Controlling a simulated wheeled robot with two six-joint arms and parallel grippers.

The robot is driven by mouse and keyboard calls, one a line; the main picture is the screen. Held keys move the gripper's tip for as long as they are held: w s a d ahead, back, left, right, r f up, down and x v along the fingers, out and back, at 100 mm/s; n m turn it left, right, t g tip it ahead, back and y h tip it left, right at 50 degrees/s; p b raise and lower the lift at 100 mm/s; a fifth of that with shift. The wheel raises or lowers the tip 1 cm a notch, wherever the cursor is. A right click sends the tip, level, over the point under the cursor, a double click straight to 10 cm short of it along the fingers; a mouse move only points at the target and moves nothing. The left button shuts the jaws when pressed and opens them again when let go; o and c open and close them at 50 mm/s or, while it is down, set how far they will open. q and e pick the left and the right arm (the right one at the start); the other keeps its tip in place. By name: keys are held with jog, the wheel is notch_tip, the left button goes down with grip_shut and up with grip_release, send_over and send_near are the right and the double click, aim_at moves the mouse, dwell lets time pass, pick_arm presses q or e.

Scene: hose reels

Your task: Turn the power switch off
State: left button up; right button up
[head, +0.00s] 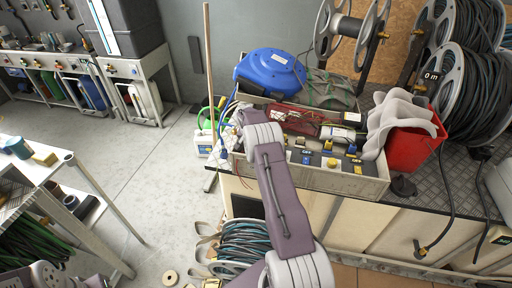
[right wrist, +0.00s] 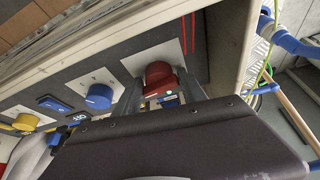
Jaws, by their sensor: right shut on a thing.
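A red rotary knob (right wrist: 158,73), which looks like the power switch, sits on a white plate at the end of a dark control panel in the right wrist view. My right gripper (right wrist: 162,92) is shut on this knob. Its dark body covers the lower part of the view and hides much of the fingers. In the head view my right arm reaches up to the left end of the panel box (head: 335,180) and hides the knob. The knob's exact angle is hard to tell. My left gripper is out of view.
Beside the red knob are a blue knob (right wrist: 98,96), a blue rocker switch (right wrist: 53,103) and a yellow knob (right wrist: 25,122). A blue hose reel (head: 272,70) and a red bucket (head: 413,147) stand on the bench near the panel. Open floor (head: 150,185) lies left.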

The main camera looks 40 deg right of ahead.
jog(key=n+p, duration=0.1)
jog(key=n, duration=0.1)
jog(key=n+t+y+p, duration=0.1)
jog(key=n, duration=0.1)
jog(key=shift+s+d+r, duration=0.1)
jog(key=shift+r, duration=0.1)
jog(key=shift+f+n+t+y, duration=0.15)
jog(key=shift+n+t+y, duration=0.15)
jog(key=shift+n, duration=0.8)
jog(key=shift+d+f+n+y, duration=0.15)
jog(key=shift+n+y, duration=0.15)
jog(key=shift+n, duration=0.6)
jog(key=shift+f+n+t+y+b, duration=0.1)
jog(key=shift+n+t+y+b, duration=0.3)
jog(key=shift+n+b, duration=0.55)
jog(key=shift+n+y+b, duration=0.5)
jog(key=shift+n+b, duration=0.4)
jog(key=shift+n, duration=0.35)
jog(key=shift+r+n+y, duration=0.2)
jog(key=shift+n+y, duration=0.1)
jog(key=shift+n, duration=0.6)
jog(key=shift+d+r+n+y, duration=0.15)
jog(key=shift+n+y, duration=0.25)
jog(key=shift+n, duration=1)
